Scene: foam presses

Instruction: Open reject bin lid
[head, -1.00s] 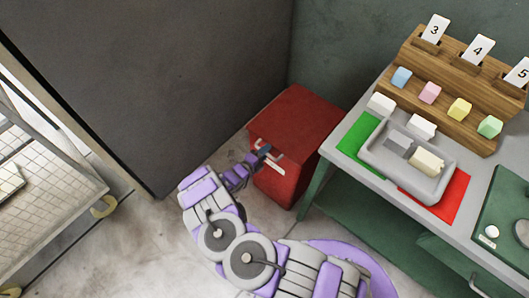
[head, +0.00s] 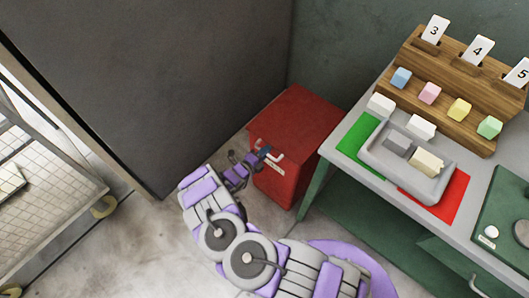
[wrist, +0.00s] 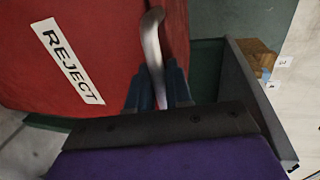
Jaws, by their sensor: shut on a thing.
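The red reject bin (head: 290,190) stands on the floor between the dark grey panel and the green bench. Its lid (head: 297,115) looks shut or nearly so; I cannot see any clear gap. My gripper (head: 262,155) is at the bin's front, shut on the pale metal handle (head: 278,157). In the wrist view the handle (wrist: 151,45) runs up from between my blue fingertips (wrist: 158,88). The white REJECT label (wrist: 67,60) shows on the red face to the left. The fingers hide the handle's lower part.
The bench (head: 345,172) stands close to the bin's right, with a grey tray (head: 440,185) and a wooden rack (head: 470,115) of coloured blocks. The dark panel (head: 170,80) is behind and left. A wheeled cart (head: 50,190) stands far left. Floor in front of the bin is clear.

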